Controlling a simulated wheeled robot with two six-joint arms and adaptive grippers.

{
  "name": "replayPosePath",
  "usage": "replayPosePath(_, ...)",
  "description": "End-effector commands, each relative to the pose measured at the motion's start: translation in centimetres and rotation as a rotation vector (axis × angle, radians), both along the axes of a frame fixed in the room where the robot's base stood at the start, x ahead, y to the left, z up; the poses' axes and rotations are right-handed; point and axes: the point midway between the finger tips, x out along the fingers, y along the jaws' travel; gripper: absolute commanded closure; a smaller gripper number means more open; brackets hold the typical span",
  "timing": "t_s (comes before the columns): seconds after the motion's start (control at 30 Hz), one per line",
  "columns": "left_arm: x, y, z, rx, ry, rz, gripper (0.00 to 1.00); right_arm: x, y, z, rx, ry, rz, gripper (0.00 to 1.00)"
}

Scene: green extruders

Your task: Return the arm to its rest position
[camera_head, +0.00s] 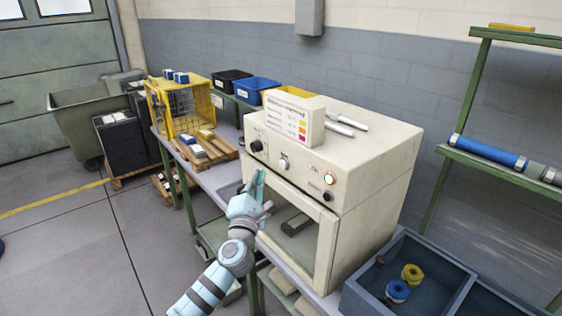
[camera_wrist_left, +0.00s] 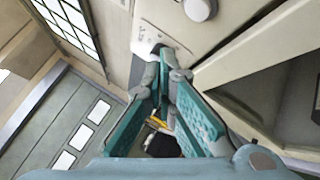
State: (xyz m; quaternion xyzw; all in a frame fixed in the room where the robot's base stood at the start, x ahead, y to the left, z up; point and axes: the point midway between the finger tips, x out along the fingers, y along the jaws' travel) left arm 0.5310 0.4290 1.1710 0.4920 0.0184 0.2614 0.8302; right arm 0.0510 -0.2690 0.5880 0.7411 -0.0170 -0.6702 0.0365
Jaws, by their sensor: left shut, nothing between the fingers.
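My left gripper (camera_head: 258,186) has teal fingers and stands in front of the cream oven-like machine (camera_head: 350,170), near the upper left of its front window. Its fingers are shut with nothing between them. In the left wrist view the teal fingers (camera_wrist_left: 168,75) rise beside the machine's cream front panel (camera_wrist_left: 215,25). From the head view I cannot tell whether the fingers touch the machine. My left arm comes up from the bottom edge, left of the machine. My right gripper is not in view.
A yellow wire cage (camera_head: 183,105) and a wooden pallet (camera_head: 222,146) stand on the bench left of the machine. A grey-blue bin (camera_head: 440,275) holding blue and yellow rolls is at the lower right. The floor (camera_head: 75,250) at the left is clear.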

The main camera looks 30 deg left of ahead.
Motion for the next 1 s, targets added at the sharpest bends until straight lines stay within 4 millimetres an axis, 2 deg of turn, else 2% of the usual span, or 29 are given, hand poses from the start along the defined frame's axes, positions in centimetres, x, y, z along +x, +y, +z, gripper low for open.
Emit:
replayPosePath(0.13, -0.9, 0.2, 0.1, 0.000, 0.000, -0.002, 1.00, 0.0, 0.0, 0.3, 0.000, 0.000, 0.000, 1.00)
replayPosePath(0.6, -0.8, 0.1, 0.0, 0.012, 0.005, -0.005, 1.00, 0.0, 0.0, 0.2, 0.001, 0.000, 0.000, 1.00)
replayPosePath(0.67, -0.6, -0.6, 0.6, 0.090, 0.012, -0.022, 1.00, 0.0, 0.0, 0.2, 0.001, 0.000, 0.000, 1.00)
replayPosePath(0.73, -0.1, -1.1, 0.0, 0.283, 0.070, -0.018, 1.00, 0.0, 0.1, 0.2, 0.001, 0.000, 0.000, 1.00)
replayPosePath(0.77, 0.3, -1.3, -1.1, 0.398, 0.119, -0.015, 1.00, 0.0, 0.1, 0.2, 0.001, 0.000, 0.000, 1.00)
replayPosePath(0.83, 1.0, -2.3, -6.9, 0.708, 0.313, -0.035, 1.00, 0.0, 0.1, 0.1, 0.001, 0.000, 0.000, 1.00)
replayPosePath(0.87, 1.0, -2.8, -10.1, 0.825, 0.404, -0.059, 1.00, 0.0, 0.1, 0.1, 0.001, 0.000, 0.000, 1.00)
replayPosePath(0.9, 0.6, -3.5, -14.5, 0.968, 0.523, -0.103, 1.00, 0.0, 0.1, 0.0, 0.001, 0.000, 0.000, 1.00)
replayPosePath(0.93, 0.0, -3.9, -17.9, 1.061, 0.610, -0.143, 1.00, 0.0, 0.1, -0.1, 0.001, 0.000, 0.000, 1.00)
replayPosePath(0.97, -0.9, -4.4, -21.3, 1.146, 0.693, -0.189, 1.00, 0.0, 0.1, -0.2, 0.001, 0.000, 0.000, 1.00)
replayPosePath(1.0, -2.3, -4.9, -25.6, 1.249, 0.797, -0.256, 1.00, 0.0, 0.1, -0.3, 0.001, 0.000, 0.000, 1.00)
